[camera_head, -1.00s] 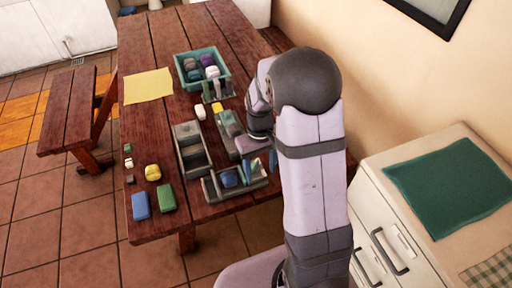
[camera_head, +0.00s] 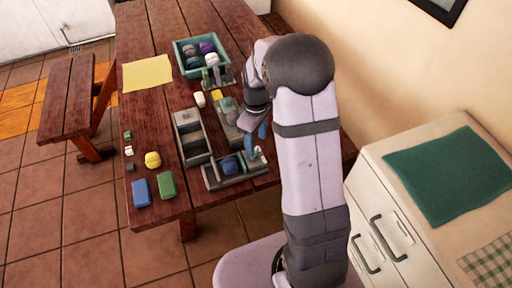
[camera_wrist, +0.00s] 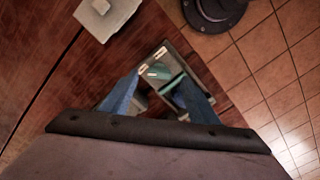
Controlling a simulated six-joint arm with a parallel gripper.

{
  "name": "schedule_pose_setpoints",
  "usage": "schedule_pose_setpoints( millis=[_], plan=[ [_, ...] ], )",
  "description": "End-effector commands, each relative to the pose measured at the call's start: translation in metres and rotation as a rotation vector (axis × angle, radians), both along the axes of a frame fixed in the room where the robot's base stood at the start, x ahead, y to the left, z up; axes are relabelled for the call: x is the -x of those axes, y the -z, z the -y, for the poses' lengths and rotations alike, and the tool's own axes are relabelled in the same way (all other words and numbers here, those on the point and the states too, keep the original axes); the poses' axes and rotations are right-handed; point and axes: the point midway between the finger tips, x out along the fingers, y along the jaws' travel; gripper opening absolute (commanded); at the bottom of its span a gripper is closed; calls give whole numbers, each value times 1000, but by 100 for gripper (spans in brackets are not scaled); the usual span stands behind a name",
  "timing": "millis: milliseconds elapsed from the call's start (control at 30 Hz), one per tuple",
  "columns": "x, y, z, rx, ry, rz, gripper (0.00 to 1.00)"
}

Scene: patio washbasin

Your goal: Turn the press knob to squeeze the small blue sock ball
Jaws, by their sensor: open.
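A dark blue ball (camera_head: 231,166), which looks like the sock ball, sits in a grey open-topped press frame (camera_head: 213,181) near the table's front edge. My gripper (camera_head: 256,152) is over the right end of this frame, with its blue fingers pointing down. In the wrist view the fingers (camera_wrist: 160,78) are apart, with part of the grey frame (camera_wrist: 185,58) showing between and beyond them. A small teal piece (camera_wrist: 158,72) lies there; I cannot tell whether it is the knob. The fingers and arm hide part of that end. I cannot tell whether they touch anything.
A grey two-part tray (camera_head: 190,139) stands left of the press. A teal bin (camera_head: 178,58) with several balls is farther back. A yellow cloth (camera_head: 147,73), yellow ball (camera_head: 152,159), blue block (camera_head: 140,190) and green block (camera_head: 166,185) lie left.

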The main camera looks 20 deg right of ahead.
Motion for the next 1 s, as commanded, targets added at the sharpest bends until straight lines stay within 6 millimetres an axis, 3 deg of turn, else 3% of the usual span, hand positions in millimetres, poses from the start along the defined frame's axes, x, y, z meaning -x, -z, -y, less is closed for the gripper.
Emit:
schedule_pose_setpoints(
  millis=[333,767,933,1000],
  plan=[
    [1,40,0,0,1,-3,55],
    [0,48,0,0,1,0,55],
    [0,48,0,0,1,0,14],
    [0,48,0,0,1,1,13]
  ],
)
